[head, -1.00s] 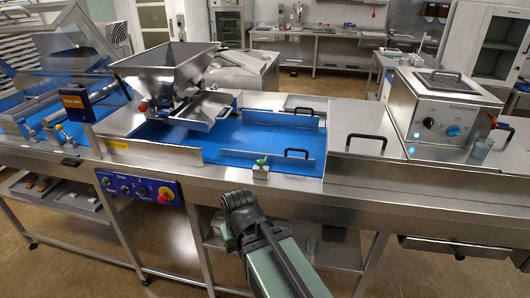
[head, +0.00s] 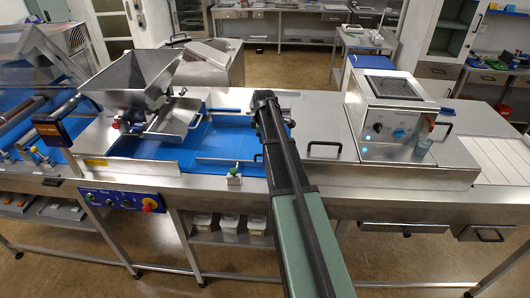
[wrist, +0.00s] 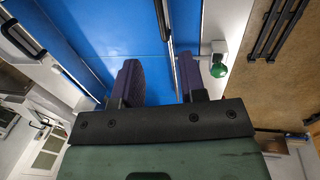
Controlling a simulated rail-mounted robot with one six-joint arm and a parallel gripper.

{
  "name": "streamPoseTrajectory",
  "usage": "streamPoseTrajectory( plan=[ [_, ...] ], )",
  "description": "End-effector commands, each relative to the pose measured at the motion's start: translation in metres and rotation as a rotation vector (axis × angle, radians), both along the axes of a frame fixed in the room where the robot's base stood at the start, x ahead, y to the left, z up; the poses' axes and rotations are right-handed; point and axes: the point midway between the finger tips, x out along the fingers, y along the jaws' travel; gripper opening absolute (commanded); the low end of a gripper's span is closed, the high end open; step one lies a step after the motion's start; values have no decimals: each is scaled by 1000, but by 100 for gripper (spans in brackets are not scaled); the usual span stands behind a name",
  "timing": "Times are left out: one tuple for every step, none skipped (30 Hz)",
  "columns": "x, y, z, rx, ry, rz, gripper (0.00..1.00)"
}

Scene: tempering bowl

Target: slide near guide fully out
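The near guide (head: 228,161) is a thin metal plate standing along the front of the blue belt (head: 225,143), beside a green knob (head: 234,171). My arm covers its right part in the head view. In the wrist view the near guide (wrist: 175,72) runs edge-on between my fingers, with its black handle (wrist: 161,18) above them in the picture. The green knob (wrist: 219,70) is right of the right finger. My gripper (wrist: 158,65) is open; its two dark fingers stand apart on either side of the guide's line. I cannot tell whether they touch it.
A metal hopper (head: 133,85) stands over the belt's left part. A far guide (head: 231,110) lies along the belt's back. A control panel (head: 122,200) is on the front.

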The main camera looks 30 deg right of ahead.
Motion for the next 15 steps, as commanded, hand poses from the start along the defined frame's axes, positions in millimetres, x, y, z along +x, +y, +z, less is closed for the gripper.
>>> streamPoseTrajectory(
  plan=[
    [1,0,-10,0,0,0,38],
    [2,-1,-15,0,0,0,38],
    [3,-1,-22,1,1,-1,38],
    [3,-2,-28,1,1,-1,38],
    [4,-3,-35,1,1,-1,38],
    [6,-4,-45,1,1,-1,38],
    [7,-4,-52,1,1,-1,38],
    [8,-5,-60,1,1,-1,38],
    [9,-6,-70,1,1,-2,38],
    [10,-7,-77,1,1,-2,38],
    [12,-8,-83,1,1,-2,38],
    [13,-9,-91,1,1,-2,38],
    [14,-10,-95,1,1,-2,38],
    [14,-10,-99,1,1,-2,38],
    [15,-11,-103,1,1,-2,38]
  ],
)
